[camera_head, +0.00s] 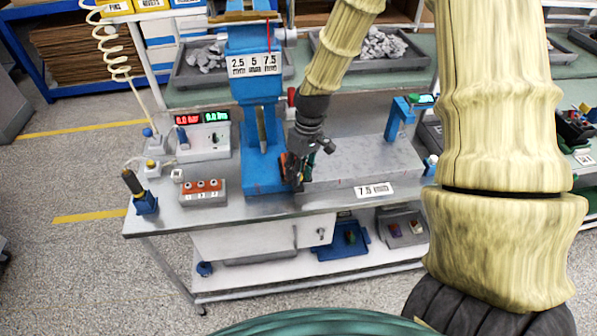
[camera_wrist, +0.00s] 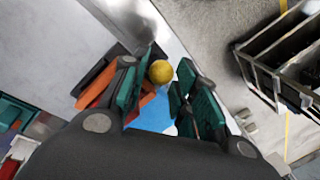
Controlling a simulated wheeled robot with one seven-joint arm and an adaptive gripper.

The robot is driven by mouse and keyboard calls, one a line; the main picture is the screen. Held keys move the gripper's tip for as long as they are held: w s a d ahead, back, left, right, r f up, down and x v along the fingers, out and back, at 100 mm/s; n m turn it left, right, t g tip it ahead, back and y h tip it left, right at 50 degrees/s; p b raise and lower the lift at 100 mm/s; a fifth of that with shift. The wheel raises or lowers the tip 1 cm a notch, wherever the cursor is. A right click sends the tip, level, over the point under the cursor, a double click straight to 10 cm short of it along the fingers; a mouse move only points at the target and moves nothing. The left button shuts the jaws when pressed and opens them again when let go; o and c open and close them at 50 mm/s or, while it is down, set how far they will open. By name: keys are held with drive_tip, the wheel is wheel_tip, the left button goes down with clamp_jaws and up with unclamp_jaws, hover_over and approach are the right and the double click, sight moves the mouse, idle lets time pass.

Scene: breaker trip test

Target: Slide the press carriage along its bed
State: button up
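The blue press (camera_head: 259,80) stands on the bench, with its blue bed (camera_head: 262,172) running toward the front. My gripper (camera_head: 297,176) is low at the right side of the bed. In the wrist view my gripper (camera_wrist: 163,82) has its teal-padded fingers apart, with a yellow ball knob (camera_wrist: 160,71) between their tips; I cannot tell whether they touch it. An orange block with dark edges (camera_wrist: 98,92) lies beside the left finger, and blue surface shows below the knob. Which part is the carriage is not clear; my gripper hides much of this spot.
A grey slab (camera_head: 355,163) with a blue arch (camera_head: 400,117) lies right of the press. A meter box (camera_head: 203,135), an orange-topped block (camera_head: 203,188) and a blue-based post (camera_head: 140,194) stand left. The bench's front edge (camera_head: 250,211) is close to my gripper.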

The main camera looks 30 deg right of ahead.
idle(0.3)
wheel_tip(320, 180, up, 12)
drive_tip(key=d, duration=0.2)
drive_tip(key=shift+w+f, duration=0.15)
idle(0.3)
drive_tip(key=shift+f, duration=0.1)
